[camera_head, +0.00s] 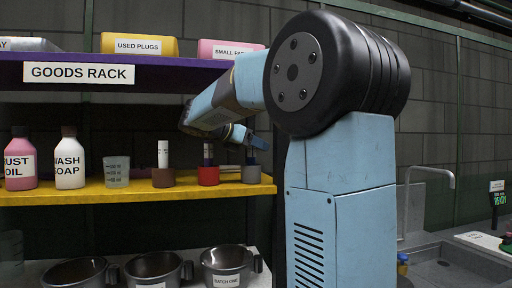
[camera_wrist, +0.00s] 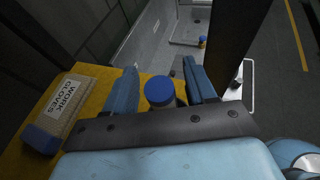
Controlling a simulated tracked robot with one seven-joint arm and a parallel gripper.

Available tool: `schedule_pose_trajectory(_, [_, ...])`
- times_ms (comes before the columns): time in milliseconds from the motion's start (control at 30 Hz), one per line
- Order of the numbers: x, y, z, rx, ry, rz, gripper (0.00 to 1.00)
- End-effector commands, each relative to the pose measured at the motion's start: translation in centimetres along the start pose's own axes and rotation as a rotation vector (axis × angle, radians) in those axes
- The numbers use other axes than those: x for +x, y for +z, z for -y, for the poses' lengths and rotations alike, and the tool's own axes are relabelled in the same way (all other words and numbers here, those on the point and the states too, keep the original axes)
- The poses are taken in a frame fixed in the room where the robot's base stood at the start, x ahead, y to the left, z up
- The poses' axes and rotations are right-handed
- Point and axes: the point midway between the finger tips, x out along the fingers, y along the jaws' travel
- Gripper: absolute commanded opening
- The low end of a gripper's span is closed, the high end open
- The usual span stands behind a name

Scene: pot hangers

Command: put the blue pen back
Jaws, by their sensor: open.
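A round blue cap (camera_wrist: 160,90), seemingly the top of the blue pen, shows from above between the two fingers of my gripper (camera_wrist: 160,68) in the wrist view. The fingers are apart, with a gap on each side of the cap. In the head view my gripper (camera_head: 240,137) is over the right end of the yellow shelf (camera_head: 130,193). Just below it stands a grey holder (camera_head: 252,174) with a dark upright barrel (camera_head: 251,157) in it, partly hidden by a finger. Left of it, a red holder (camera_head: 208,176) holds a dark upright pen (camera_head: 208,154).
A brown holder (camera_head: 163,178) with a white marker (camera_head: 163,153), a beaker (camera_head: 116,171) and bottles stand further left. The purple shelf (camera_head: 190,67) is overhead; pots (camera_head: 228,263) are below. A dark post (camera_wrist: 237,45) stands close on the right.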

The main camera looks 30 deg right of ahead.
Motion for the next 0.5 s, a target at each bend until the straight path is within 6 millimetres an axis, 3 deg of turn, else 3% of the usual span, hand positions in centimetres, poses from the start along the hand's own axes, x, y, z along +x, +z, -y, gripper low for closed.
schedule_pose_trajectory(167, [-2.0, 0.0, -0.1, 0.0, 0.004, 0.0, 0.56])
schedule_pose_trajectory(500, [-8.5, 0.0, -0.1, 0.0, 0.003, -0.001, 0.56])
